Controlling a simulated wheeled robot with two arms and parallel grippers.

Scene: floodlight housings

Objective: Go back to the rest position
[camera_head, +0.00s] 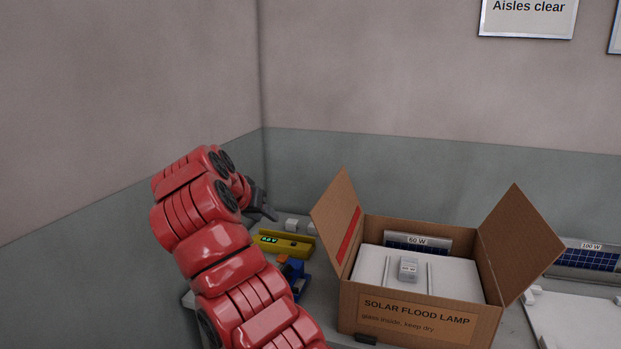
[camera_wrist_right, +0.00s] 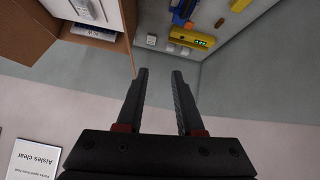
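My right gripper (camera_head: 263,207) is at the end of the red arm, at the left of the head view, above the back of the bench and partly hidden by my wrist. In the right wrist view the gripper (camera_wrist_right: 160,72) has its two fingers apart with nothing between them. The open cardboard box (camera_head: 385,326), marked "Solar flood lamp", stands to its right, apart from it. My left gripper is not in view.
The box holds a white insert (camera_head: 455,277), a small grey part (camera_head: 408,268) and a 60 W panel (camera_head: 418,242). Its side flaps stand open. A yellow device (camera_head: 285,244) and a blue tool (camera_head: 296,270) lie near my arm. A 100 W panel (camera_head: 590,257) is at right. Walls meet behind.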

